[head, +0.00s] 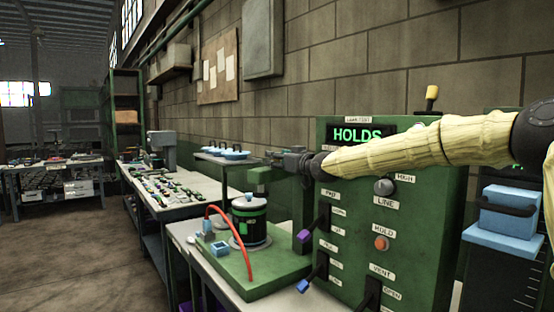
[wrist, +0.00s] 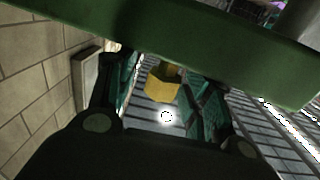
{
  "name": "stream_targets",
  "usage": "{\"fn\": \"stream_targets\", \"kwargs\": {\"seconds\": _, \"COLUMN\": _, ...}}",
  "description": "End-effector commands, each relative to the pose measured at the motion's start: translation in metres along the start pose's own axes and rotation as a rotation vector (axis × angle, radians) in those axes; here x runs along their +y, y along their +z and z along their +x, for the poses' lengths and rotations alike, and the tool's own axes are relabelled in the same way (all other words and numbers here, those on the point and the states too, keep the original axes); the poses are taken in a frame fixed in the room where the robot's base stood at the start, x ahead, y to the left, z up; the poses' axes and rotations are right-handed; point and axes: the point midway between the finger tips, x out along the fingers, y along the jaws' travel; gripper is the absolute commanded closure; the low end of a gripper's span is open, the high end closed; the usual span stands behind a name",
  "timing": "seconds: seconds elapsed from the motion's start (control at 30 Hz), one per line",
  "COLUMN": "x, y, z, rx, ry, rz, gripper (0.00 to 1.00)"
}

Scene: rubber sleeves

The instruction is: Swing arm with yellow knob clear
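The yellow knob (wrist: 162,86) hangs below a green bar (wrist: 170,35) in the wrist view, between my gripper's two fingers. A strip of background shows between the knob and the left finger; the right finger is close to it, and contact cannot be told. My gripper (head: 270,155) is open around the knob. In the head view it points left, just above a green arm piece (head: 262,178) over a dark canister (head: 250,222) with green bands. The knob is hidden there by my gripper.
A green panel (head: 345,255) reading HOLDS stands behind my yellow-sleeved forearm, with levers along its front and a yellow-topped stalk (head: 432,92) above. A red hose (head: 238,245) arches beside the canister on a green base (head: 265,276). A blue-topped tray (head: 222,154) lies beyond.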

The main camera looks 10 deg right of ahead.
Motion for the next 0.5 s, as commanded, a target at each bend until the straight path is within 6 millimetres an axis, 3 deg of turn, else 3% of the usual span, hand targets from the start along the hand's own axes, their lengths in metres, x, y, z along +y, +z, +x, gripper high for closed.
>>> {"fn": "stream_targets", "kwargs": {"seconds": 0.27, "x": -0.004, "y": -0.002, "z": 0.002, "rx": 0.003, "ry": -0.004, "rz": -0.001, "gripper": 0.48}}
{"fn": "stream_targets", "kwargs": {"seconds": 0.5, "x": -0.005, "y": -0.003, "z": -0.015, "rx": 0.004, "ry": -0.005, "rz": 0.000, "gripper": 0.48}}
